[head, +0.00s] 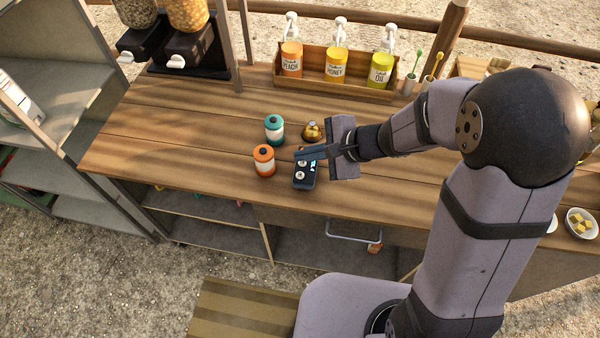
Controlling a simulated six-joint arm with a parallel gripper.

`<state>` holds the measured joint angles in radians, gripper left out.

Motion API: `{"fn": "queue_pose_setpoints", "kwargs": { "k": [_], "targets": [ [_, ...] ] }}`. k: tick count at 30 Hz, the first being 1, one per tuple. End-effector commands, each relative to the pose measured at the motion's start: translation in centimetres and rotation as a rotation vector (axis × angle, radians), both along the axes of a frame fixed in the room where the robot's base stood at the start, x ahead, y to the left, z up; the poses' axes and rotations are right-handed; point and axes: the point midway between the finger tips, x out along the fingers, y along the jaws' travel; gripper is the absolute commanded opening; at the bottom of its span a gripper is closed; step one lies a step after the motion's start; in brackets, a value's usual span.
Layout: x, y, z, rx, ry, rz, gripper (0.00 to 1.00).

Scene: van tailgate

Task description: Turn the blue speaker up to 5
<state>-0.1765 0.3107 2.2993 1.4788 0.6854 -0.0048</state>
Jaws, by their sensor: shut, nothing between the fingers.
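The blue speaker (304,182) is a small dark blue box on the wooden counter, near its front edge. It has pale round knobs on its top and a small lit cyan display, too small to read. My gripper (299,155) reaches in from the right. Its fingers are shut and empty, with the tips over the far end of the speaker. They hide part of its top. I cannot tell whether they touch a knob.
An orange jar (264,161) stands close left of the speaker, with a teal jar (274,129) behind it. A wooden rack (340,88) of bottles stands at the back. The counter's left is clear.

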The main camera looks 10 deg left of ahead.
Motion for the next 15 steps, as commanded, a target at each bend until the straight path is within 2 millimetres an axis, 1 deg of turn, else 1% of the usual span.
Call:
{"fn": "queue_pose_setpoints", "kwargs": {
  "k": [9,12,15],
  "targets": [
    [0.0,0.0,3.2,0.000,0.000,0.000,0.00],
    [0.0,0.0,3.8,0.000,0.000,0.000,0.00],
    [0.0,0.0,3.9,0.000,0.000,0.000,0.00]
  ]
}}
